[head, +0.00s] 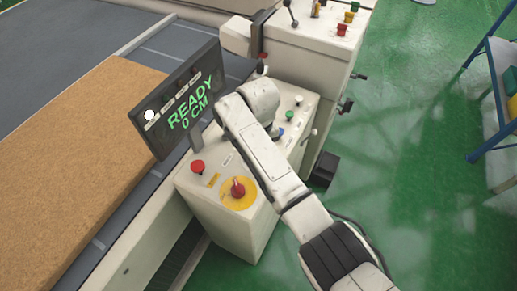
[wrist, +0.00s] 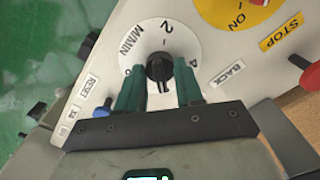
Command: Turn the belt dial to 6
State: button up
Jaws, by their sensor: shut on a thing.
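The belt dial is a white disc (wrist: 187,45) with a black knob (wrist: 158,66) at its middle, seen in the wrist view. Its face reads M/MIN and 2, with part of a 4 at the right and a 0 at the left. My gripper (wrist: 160,80) has its two green fingers on either side of the knob, shut on it. The lower part of the knob and dial is hidden behind my gripper. I cannot read the knob's pointer for certain. In the head view my arm hides the dial and the gripper.
The control box carries a yellow disc with a red switch (head: 238,189), a red button (head: 197,167) and a green button (head: 289,114). A screen (head: 180,100) reads READY 0 CM. A brown mattress (head: 90,150) lies on the belt at the left.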

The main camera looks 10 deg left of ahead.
dwell(0.4)
jog(key=o, duration=1)
jog(key=shift+o, duration=0.2)
jog(key=shift+r, duration=0.1)
notch_tip(320, 180, up, 11)
jog(key=shift+f, duration=0.2)
